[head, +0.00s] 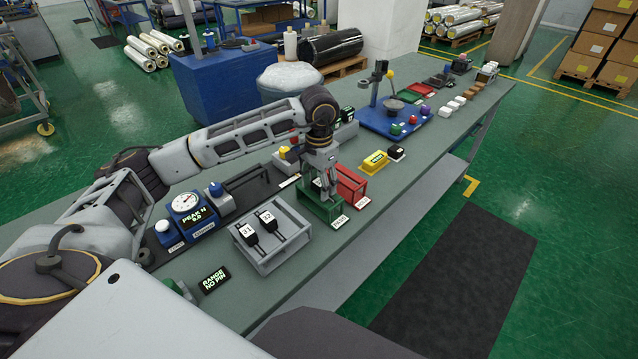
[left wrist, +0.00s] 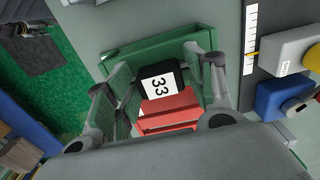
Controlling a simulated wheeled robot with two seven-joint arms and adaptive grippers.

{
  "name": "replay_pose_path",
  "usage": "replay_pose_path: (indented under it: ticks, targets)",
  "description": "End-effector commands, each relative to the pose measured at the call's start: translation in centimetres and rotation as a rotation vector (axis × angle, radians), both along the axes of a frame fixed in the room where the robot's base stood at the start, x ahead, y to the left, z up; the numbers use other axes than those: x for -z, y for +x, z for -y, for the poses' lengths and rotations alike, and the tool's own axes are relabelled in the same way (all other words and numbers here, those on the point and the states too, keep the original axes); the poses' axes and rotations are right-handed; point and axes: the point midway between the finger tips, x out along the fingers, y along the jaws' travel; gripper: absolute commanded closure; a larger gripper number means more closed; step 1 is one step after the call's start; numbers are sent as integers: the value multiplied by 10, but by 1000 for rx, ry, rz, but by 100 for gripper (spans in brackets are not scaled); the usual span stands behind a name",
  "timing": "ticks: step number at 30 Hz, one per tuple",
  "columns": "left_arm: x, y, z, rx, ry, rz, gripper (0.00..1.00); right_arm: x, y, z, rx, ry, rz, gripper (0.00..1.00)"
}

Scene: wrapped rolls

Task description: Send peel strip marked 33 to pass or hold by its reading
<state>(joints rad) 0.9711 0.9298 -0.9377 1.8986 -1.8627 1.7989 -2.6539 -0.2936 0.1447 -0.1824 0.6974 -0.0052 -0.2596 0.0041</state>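The strip marked 33 shows in the left wrist view as a black handle with a white label (left wrist: 160,86), between the fingers of my left gripper (left wrist: 160,80). The fingers stand apart, with gaps on both sides of the handle. In the head view my left gripper (head: 328,192) points down at the green tray (head: 317,211) and hides the strip. The red tray (head: 351,186) stands beside it. Red surfaces (left wrist: 168,110) show just below the label in the wrist view. The gauge (head: 190,209) reads PEAK N 0.0.
A grey rack (head: 287,256) holds two black-handled strips. A RANGE NO PIN display (head: 214,281) lies near the front edge. A yellow block (head: 375,161) and a blue stand (head: 393,121) are farther right. A dark mechanism, possibly my right gripper (left wrist: 28,28), shows small over the floor.

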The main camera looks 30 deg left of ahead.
Motion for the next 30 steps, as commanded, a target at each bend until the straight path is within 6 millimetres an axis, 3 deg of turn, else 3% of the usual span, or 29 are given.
replay_pose_path:
  ticks: [8, 11, 17, 30]
  targets:
    - [0, 0, 0, 0, 0, 0, 34, -1, 5, 9, -2, -10, 5, 60]
    - [0, 0, 0, 0, 0, 0, 34, -2, 13, 4, 1, -4, 16, 60]
    - [-7, 1, 0, 0, 1, 1, 34, -1, 9, 3, 1, -2, 12, 60]
    - [-60, 1, 0, -1, 0, 3, 34, -1, 7, 2, 0, -2, 9, 60]
